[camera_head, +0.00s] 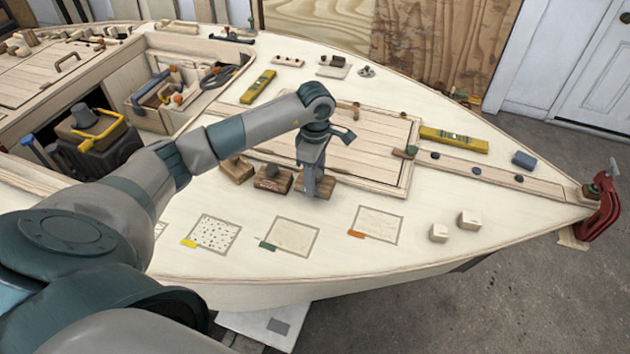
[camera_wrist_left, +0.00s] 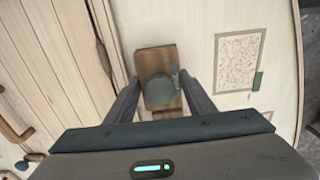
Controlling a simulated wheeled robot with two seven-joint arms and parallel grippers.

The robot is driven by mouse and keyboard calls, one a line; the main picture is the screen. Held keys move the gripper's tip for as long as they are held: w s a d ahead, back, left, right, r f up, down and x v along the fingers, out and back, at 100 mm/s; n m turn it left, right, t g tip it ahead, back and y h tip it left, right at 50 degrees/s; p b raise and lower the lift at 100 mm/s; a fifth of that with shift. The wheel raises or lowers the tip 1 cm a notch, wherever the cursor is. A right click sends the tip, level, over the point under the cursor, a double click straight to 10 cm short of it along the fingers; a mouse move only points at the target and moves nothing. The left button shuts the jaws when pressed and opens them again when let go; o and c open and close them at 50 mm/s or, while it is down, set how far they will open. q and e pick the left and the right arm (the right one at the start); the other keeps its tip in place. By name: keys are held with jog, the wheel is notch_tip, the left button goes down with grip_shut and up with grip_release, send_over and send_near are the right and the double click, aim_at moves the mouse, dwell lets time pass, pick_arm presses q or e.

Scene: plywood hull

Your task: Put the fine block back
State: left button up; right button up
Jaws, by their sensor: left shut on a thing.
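Three wooden blocks stand in a row on the pale deck beside the hatch: a left block (camera_head: 236,170), a middle block (camera_head: 272,180) with dark, unreadable marking on its side, and a right block (camera_head: 325,187). My left gripper (camera_head: 314,188) points down and is shut on the right block. The wrist view shows this block (camera_wrist_left: 157,62) between the fingers, with a round grey knob on top. I cannot tell whether it touches the deck. Three outlined patches lie in front: yellow-tagged with coarse dots (camera_head: 212,233), green-tagged (camera_head: 291,237) and orange-tagged (camera_head: 376,224). My right gripper is out of view.
The hatch (camera_head: 360,150) with raised edges lies behind the blocks. A yellow level (camera_head: 454,139), a blue-grey block (camera_head: 524,159) and two pale cubes (camera_head: 469,220) are to the right. A tool tray (camera_head: 165,110) is at the left. The deck around the patches is clear.

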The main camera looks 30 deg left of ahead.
pick_arm(q)
jog(key=shift+f+p, duration=0.35)
jog(key=shift+f, duration=0.8)
jog(key=shift+f, duration=0.15)
jog(key=o, duration=1.1)
